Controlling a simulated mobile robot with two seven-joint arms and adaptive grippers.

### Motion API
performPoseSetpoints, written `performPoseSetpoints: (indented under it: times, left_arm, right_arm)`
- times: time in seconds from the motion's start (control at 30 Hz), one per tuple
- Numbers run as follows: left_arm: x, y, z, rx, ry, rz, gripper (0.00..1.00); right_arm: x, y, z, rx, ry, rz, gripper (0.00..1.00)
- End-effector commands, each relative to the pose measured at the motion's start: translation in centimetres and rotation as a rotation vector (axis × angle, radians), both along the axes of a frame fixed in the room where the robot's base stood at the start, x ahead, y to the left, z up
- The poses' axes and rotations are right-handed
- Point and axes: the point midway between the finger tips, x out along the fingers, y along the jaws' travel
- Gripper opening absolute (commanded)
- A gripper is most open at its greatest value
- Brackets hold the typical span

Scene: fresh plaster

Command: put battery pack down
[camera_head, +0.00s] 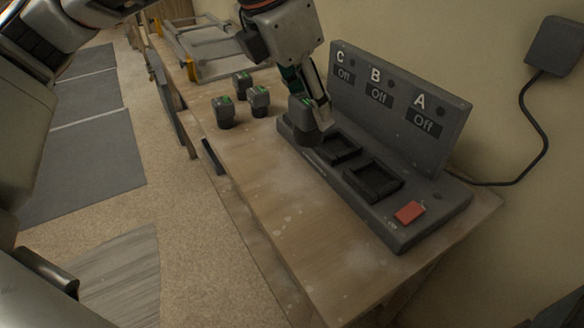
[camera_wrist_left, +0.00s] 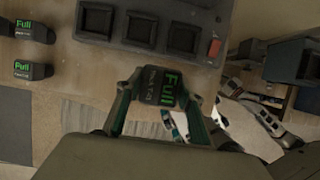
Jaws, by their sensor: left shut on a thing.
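My left gripper (camera_head: 309,113) reaches down from the top of the head view, over the left end of the dark grey charger (camera_head: 400,236). It is shut on a dark battery pack (camera_head: 303,122). In the left wrist view the pack (camera_wrist_left: 161,88) sits between the two fingers, with a green "Full" label facing the camera. In that view all three charger bays look empty, and the pack appears apart from them. In the head view the gripper and pack hide the left bay. The charger's back panel (camera_head: 456,138) reads C, B and A, each "Off". My right gripper is not clearly seen.
Three other battery packs (camera_head: 223,112) (camera_head: 242,84) (camera_head: 259,101) stand on the wooden table (camera_head: 262,190) left of the charger. A red button (camera_head: 409,212) is at the charger's front right. A grey frame (camera_head: 205,48) lies farther back. The table's front left is clear.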

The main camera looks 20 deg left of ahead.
Motion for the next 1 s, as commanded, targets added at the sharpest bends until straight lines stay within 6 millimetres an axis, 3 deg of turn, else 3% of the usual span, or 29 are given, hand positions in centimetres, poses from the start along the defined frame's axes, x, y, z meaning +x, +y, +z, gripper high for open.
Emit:
performPoseSetpoints:
  times: [0.1, 0.4, 0.77, 1.0]
  left_arm:
    - [0.0, 0.0, -3.3, 0.0, 0.005, 0.001, 0.02]
    - [0.0, 0.0, -10.1, 0.0, 0.004, 0.002, 0.02]
    - [0.0, 0.0, -13.2, 0.0, 0.0, 0.003, 0.02]
    - [0.0, 0.0, -16.5, 0.0, 0.001, 0.003, 0.02]
  right_arm:
    - [0.0, -0.1, -0.4, -0.004, 0.002, 0.001, 0.0]
    - [0.3, -0.2, -0.4, -0.01, -0.005, 0.001, 0.0]
    - [0.6, -0.3, -0.2, -0.011, -0.015, 0.001, 0.0]
    - [0.5, -0.3, -0.6, -0.014, -0.01, 0.002, 0.0]
